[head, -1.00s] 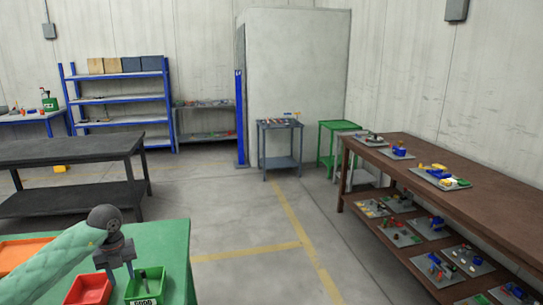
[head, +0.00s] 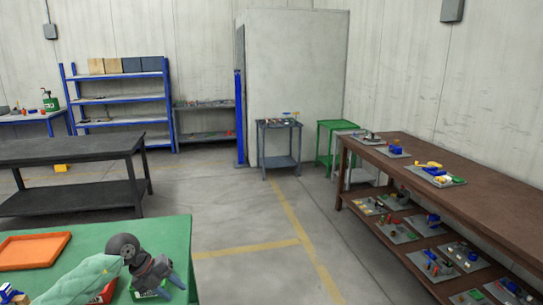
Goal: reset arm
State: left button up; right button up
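My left gripper (head: 163,284) is at the lower left, over the front right part of the green table (head: 160,232). It is tilted, its fingers look apart, and I see nothing held between them. Its forearm and wrist cover much of the red bin (head: 108,292). The green bin (head: 148,294) lies just under the gripper and is mostly hidden. My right gripper is not in view.
An orange tray (head: 36,234) lies on the green table, with small blue and yellow parts (head: 9,294) at the lower left corner. A black table (head: 70,149) stands behind. A brown bench (head: 450,187) with parts boards is at the right. The floor between is clear.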

pick_arm(q)
jog(key=s+d+r+t+h, duration=0.25)
jog(key=d+h, duration=0.35)
jog(key=d, duration=0.6)
jog(key=s+d+r+n+t+h, duration=0.2)
jog(key=d+r+n+t+h, duration=0.25)
jog(key=r+n+t, duration=0.35)
jog(key=s+a+f+n+t+y, duration=0.2)
jog(key=s+a+f+n+y, duration=0.2)
jog(key=a+f+n+y, duration=0.4)
jog(key=s+a+f+n+t+y, duration=0.1)
jog(key=s+a+f+n+y, duration=0.35)
jog(key=n+y, duration=0.65)
jog(key=s+d+f+n+g+h, duration=0.1)
jog(key=s+d+f+n+g, duration=0.1)
jog(key=s+f+g, duration=0.75)
jog(key=s+d+f+n+g+h, duration=0.15)
jog(key=s+f, duration=0.25)
jog(key=s, duration=1)
notch_tip(320, 180, down, 22)
jog(key=w+d+g, duration=0.2)
jog(key=s+f, duration=0.3)
jog(key=f, duration=0.8)
jog(key=s+f, duration=0.4)
jog(key=f, duration=0.8)
jog(key=shift+s+d+m, duration=0.15)
jog(key=shift+d+m, duration=0.2)
jog(key=shift+d, duration=0.1)
